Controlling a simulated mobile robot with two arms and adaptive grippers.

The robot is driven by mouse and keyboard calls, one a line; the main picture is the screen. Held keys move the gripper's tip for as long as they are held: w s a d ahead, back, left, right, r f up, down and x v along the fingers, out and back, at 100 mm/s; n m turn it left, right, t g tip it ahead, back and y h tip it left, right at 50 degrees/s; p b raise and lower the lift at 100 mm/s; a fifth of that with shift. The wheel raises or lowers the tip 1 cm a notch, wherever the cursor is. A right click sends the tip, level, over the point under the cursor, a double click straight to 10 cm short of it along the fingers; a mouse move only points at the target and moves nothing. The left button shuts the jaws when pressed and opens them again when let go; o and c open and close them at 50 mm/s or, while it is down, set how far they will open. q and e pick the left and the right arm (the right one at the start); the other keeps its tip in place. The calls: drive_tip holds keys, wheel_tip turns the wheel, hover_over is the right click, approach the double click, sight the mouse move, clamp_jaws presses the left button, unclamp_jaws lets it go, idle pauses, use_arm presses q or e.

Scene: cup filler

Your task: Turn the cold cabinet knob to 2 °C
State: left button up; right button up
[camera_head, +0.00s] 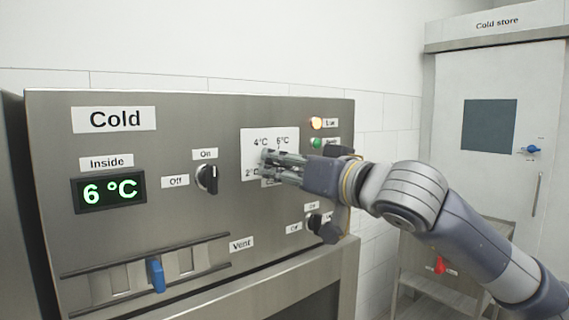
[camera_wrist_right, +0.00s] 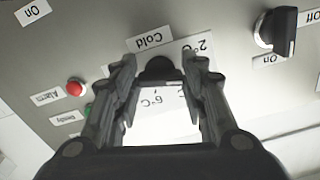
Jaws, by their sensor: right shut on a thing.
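The temperature dial plate (camera_head: 257,137) is a white card on the steel cold cabinet, with 4 °C and 6 °C marks at its top and a partly hidden 2 °C mark at its lower left. My right gripper (camera_head: 266,163) reaches in from the right, its fingers over the dial. In the right wrist view, its fingers (camera_wrist_right: 162,75) are shut on a dark round knob (camera_wrist_right: 159,68), one on each side. The knob's pointer cannot be made out. The "Inside" display (camera_head: 109,190) reads 6 °C in green. My left gripper is not in view.
A black On/Off knob (camera_head: 207,179) sits left of the dial, and another dark knob (camera_head: 315,222) sits below my right gripper. A lit amber lamp (camera_head: 316,123) and a green lamp (camera_head: 316,143) are at upper right. A blue vent slider (camera_head: 156,275) is low on the panel.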

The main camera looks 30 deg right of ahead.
drive_tip(key=shift+f+n+p, duration=0.2)
drive_tip(key=shift+n+p, duration=0.1)
drive_tip(key=shift+n, duration=1.3)
drive_tip(key=o, duration=1.1)
drive_tip(key=shift+c, duration=0.2)
drive_tip(key=shift+r, duration=0.1)
drive_tip(key=s+d, duration=0.1)
drive_tip(key=s, duration=1.1)
